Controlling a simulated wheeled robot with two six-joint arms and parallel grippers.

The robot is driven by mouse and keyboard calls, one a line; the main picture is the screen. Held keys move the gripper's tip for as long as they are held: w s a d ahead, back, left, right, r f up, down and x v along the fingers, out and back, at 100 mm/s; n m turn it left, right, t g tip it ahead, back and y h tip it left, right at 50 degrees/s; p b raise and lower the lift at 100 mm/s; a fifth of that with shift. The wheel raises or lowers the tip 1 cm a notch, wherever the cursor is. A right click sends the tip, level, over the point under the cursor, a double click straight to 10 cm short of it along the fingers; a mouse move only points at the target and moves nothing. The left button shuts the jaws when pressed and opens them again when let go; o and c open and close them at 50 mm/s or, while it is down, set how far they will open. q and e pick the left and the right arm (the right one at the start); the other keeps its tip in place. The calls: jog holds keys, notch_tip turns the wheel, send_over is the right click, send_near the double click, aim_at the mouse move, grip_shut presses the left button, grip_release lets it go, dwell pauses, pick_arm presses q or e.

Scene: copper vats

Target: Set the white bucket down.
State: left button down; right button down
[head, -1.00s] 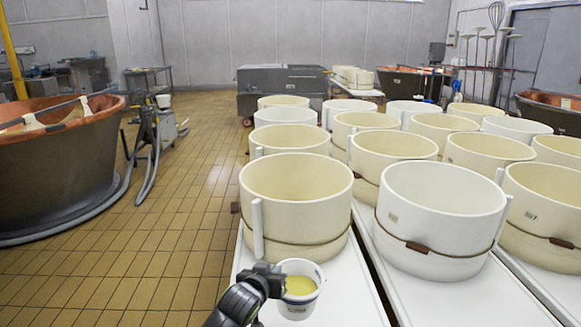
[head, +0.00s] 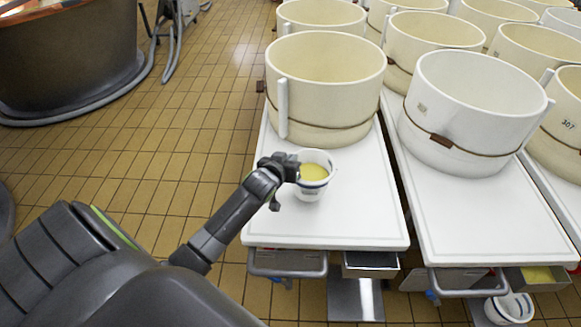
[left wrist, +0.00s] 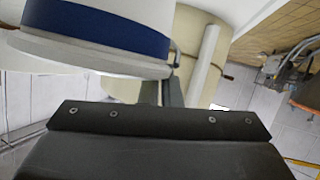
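My right gripper is not in view.
The cream vat (head: 322,85) with a brown band stands just behind the bucket. A white vat (head: 465,115) stands on the neighbouring table (head: 480,220). The left table's front and right parts are clear. Another white bucket (head: 508,308) stands low at the right.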

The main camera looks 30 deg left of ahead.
pick_arm(q)
notch_tip(320, 180, down, 3)
jog(key=shift+f+b, duration=0.15)
jog(key=shift+b, duration=0.15)
jog(key=c, duration=2.1)
grip_release()
jog(key=shift+f, duration=0.1)
jog(key=o, duration=0.5)
jog(key=shift+s, duration=0.1)
jog(key=shift+c, duration=0.2)
jog(key=p+v, duration=0.1)
jog(key=v, duration=1.1)
jog(key=shift+p, duration=0.35)
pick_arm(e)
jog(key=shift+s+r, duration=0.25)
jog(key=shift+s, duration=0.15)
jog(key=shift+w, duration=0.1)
